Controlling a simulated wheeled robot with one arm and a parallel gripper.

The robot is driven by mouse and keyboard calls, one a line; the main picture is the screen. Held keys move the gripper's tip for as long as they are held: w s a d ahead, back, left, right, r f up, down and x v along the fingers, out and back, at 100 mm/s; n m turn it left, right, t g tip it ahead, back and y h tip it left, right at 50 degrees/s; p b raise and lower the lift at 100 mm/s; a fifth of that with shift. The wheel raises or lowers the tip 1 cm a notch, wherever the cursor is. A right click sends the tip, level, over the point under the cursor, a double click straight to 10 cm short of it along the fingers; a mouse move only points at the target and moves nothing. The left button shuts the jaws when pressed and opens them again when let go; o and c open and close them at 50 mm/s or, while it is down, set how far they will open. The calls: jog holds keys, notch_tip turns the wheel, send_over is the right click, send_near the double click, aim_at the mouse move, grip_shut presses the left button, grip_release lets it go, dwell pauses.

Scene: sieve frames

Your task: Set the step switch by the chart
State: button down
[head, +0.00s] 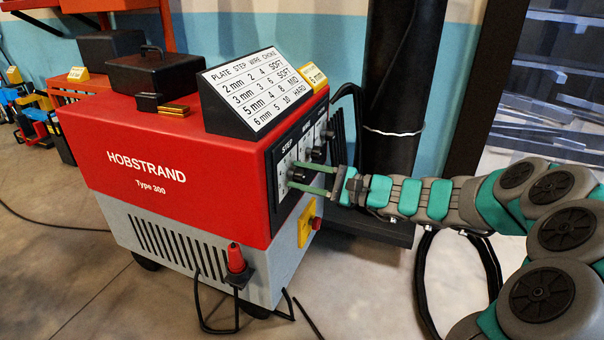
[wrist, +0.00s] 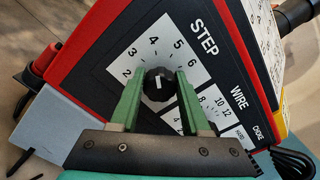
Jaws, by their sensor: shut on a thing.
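The STEP switch (wrist: 159,84) is a black round knob on a white dial numbered 2 to 6 in the wrist view. Its white mark points upward, roughly toward 4; the exact setting is hard to tell. My gripper (head: 293,177) is shut on this knob, with one green finger on each side. The chart (head: 252,88) stands on the red machine (head: 170,175). It pairs 2 mm with step 2, 3 mm with 3, 5 mm with 4 and 6 mm with 5. A yellow tag (head: 314,76) beside it reads 6 mm.
The WIRE dial (wrist: 213,103) and CHOKE dial lie beside STEP, partly hidden by my finger in the wrist view. A red button on a yellow plate (head: 306,222) sits below the panel. A black column (head: 398,100) and cables stand close to the right.

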jog(key=m+p, duration=0.1)
jog(key=p, duration=0.3)
jog(key=shift+r+m, duration=0.4)
jog(key=m+p, duration=0.2)
jog(key=p, duration=0.2)
jog(key=m+p, duration=0.3)
jog(key=p, duration=0.2)
jog(key=shift+f, duration=0.3)
jog(key=shift+f+m+p, duration=0.15)
jog(key=shift+m+p, duration=0.25)
jog(key=shift+p, duration=0.05)
jog(key=shift+c, duration=1.9)
grip_release()
jog(key=v, duration=0.7)
jog(key=shift+d, duration=0.4)
